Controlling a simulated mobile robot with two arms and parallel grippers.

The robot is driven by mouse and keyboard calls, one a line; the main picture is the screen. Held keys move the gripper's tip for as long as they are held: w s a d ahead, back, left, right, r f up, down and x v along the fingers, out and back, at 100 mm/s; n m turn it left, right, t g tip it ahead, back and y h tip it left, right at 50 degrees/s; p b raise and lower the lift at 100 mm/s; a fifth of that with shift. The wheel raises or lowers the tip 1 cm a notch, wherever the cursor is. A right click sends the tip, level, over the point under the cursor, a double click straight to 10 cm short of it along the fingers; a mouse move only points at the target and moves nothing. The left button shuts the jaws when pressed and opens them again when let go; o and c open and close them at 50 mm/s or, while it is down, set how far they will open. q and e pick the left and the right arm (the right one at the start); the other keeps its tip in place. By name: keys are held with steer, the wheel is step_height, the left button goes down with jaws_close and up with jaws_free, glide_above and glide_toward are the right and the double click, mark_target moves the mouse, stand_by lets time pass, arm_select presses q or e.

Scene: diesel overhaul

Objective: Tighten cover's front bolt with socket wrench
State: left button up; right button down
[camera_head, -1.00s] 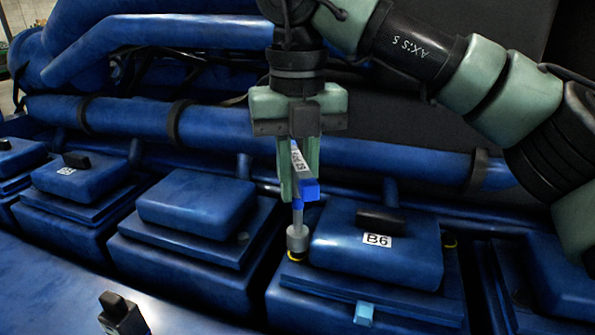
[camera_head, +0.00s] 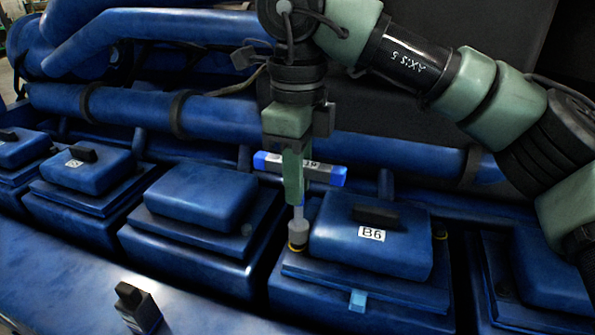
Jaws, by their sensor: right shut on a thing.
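My right gripper (camera_head: 295,188) is shut on the socket wrench (camera_head: 328,174), whose grey handle with blue ends lies crosswise. The wrench's grey socket (camera_head: 298,229) points down over the yellow-ringed bolt (camera_head: 294,248) at the left side of the B6 cover (camera_head: 368,238). The socket hides most of that bolt; I cannot tell how deeply it is seated. Another yellow-ringed bolt (camera_head: 440,235) shows at the cover's right side. The cover has a black handle and a white B6 label. My left gripper is not in view.
Other blue covers (camera_head: 200,195) stand in a row to the left and right. A dark block-shaped part (camera_head: 137,307) stands on the blue front surface. A light blue tab (camera_head: 357,301) sits at the B6 cover's front edge. Blue pipes (camera_head: 225,117) run behind.

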steer(key=n+p, duration=0.1)
steer(key=n, duration=0.3)
steer(key=shift+r+n, duration=0.1)
steer(key=shift+n, duration=0.3)
steer(key=n+p, duration=0.1)
steer(key=n, duration=0.2)
steer(key=shift+s+n, duration=0.1)
steer(key=shift+n, duration=0.2)
steer(key=n+p, duration=0.1)
steer(key=n, duration=0.3)
steer(key=shift+n, duration=0.3)
steer(key=n, duration=0.4)
steer(key=shift+n+p, duration=0.3)
steer(key=shift+n, duration=0.7)
